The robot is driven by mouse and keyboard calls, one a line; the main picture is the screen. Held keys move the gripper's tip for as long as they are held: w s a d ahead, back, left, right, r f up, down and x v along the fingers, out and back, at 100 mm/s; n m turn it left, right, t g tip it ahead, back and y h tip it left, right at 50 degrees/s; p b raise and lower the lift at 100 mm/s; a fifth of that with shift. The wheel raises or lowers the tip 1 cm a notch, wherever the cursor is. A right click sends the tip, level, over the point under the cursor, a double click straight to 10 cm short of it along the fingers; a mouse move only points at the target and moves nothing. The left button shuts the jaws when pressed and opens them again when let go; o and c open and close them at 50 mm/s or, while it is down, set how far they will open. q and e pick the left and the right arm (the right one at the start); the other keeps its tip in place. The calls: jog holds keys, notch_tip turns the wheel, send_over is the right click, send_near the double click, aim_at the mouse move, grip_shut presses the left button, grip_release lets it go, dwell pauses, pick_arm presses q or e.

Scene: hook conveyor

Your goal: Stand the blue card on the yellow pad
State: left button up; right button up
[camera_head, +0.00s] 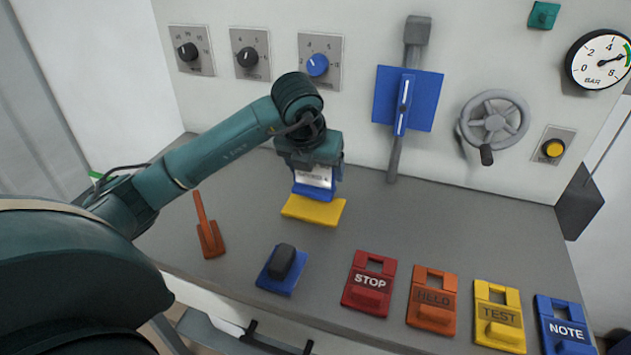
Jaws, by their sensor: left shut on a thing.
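The blue card (315,190) has a white label on its face. My left gripper (314,165) is shut on the card's upper part and hides some of it. The card hangs roughly upright below the gripper, over the yellow pad (312,211). Its lower edge is at the far part of the pad; I cannot tell whether it touches. The pad lies flat on the grey bench. My right gripper is not in view.
On the bench (360,215) stand an orange upright piece (206,228), a blue base with a black block (281,266), and tags STOP (369,283), HELD (432,299), TEST (500,315) and NOTE (566,328). A lever (404,105) and handwheel (494,121) are on the back panel.

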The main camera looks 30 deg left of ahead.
aim_at(315, 180)
pick_arm(q)
jog(key=shift+f, duration=1.75)
jog(key=shift+f, duration=0.15)
jog(key=o, duration=1)
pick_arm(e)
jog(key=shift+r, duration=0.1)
pick_arm(q)
jog(key=shift+r, duration=0.25)
jog(key=shift+p+v, duration=0.4)
jog(key=shift+v, duration=5.55)
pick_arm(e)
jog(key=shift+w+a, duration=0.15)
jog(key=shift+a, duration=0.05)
